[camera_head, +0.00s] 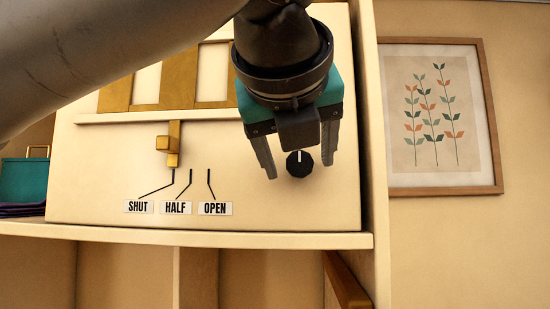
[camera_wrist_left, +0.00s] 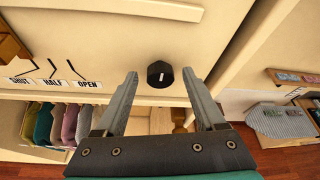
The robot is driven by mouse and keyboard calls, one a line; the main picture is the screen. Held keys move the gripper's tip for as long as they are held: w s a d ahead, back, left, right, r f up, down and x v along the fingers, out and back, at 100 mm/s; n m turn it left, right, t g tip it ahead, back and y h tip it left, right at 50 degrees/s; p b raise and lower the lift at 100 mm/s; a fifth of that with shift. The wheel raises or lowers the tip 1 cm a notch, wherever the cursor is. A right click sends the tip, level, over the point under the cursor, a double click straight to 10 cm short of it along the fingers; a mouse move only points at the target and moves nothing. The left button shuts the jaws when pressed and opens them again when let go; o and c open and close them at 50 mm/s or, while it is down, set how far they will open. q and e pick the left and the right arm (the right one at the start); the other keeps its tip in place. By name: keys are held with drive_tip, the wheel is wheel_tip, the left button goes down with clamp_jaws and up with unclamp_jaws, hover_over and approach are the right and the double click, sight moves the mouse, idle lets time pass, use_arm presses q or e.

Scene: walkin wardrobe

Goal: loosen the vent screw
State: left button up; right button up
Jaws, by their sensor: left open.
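The vent screw is a black round knob (camera_head: 299,163) with a white mark, on the right part of the cream panel (camera_head: 300,215). The white mark points upward in the head view. My left gripper (camera_head: 300,170) is open, with one finger on each side of the knob in the head view. In the left wrist view the knob (camera_wrist_left: 160,74) sits just beyond and between the fingertips (camera_wrist_left: 160,76), with a gap on both sides. I cannot tell how deep the fingers reach around it. My right gripper is not in view.
A framed leaf picture (camera_head: 440,117) hangs at right. Hanging clothes (camera_wrist_left: 70,125) show below the panel in the wrist view.

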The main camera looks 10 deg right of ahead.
use_arm(q)
drive_tip(key=shift+s, duration=0.15)
drive_tip(key=shift+c, duration=0.4)
clamp_jaws()
